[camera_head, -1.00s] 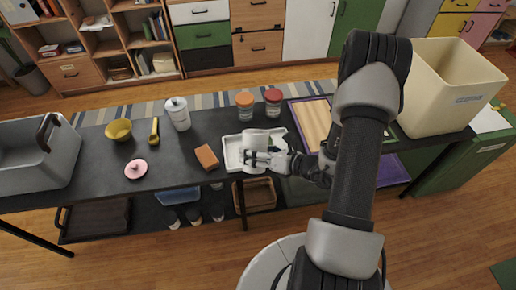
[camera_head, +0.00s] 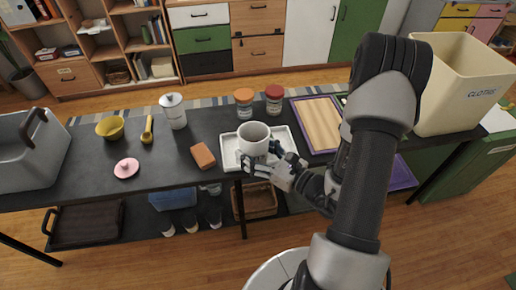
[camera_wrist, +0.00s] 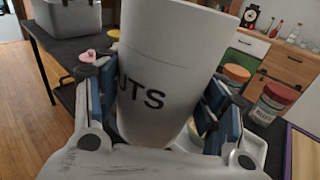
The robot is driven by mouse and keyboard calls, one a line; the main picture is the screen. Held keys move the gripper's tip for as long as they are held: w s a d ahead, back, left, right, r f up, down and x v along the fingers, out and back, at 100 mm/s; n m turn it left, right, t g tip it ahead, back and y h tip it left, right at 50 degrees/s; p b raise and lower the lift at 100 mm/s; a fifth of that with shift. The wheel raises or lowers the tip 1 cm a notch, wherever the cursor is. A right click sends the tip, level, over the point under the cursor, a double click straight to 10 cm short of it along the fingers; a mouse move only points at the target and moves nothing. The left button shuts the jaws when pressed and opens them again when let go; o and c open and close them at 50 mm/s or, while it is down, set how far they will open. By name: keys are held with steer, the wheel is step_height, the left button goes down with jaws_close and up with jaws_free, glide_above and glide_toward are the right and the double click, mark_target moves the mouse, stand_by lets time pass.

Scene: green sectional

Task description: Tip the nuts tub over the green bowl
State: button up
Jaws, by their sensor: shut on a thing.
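The nuts tub is a white cylinder (camera_head: 253,146) with an open top, roughly upright above the white tray (camera_head: 229,161). In the wrist view the tub (camera_wrist: 165,60) fills the middle, and the letters "UTS" show on its side. My gripper (camera_head: 265,164) is shut on the tub, with blue-padded fingers on either side of it. What is inside the tub is hidden. A small yellow-olive bowl (camera_head: 110,127) stands at the left of the dark table.
A yellow scoop (camera_head: 147,130), white canister (camera_head: 173,111), pink lidded item (camera_head: 126,168) and orange-brown block (camera_head: 203,156) lie left of the tray. Two jars (camera_head: 274,98) stand behind it. A grey bin (camera_head: 28,160) is far left, a cream cloths bin (camera_head: 450,90) right.

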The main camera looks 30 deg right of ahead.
mark_target(243, 133)
steer(key=shift+w+r+n+t, duration=0.1)
steer(key=shift+n+t, duration=0.2)
steer(key=shift+r, duration=0.1)
step_height(243, 133, up, 4)
steer(key=p, duration=0.3)
steer(key=w+a+f+n+y, duration=0.1)
steer(key=w+a+f+y, duration=0.1)
steer(key=w+a, duration=0.2)
steer(key=a, duration=0.3)
steer(key=shift+a+g, duration=0.35)
steer(key=shift+g, duration=0.05)
stand_by(0.6)
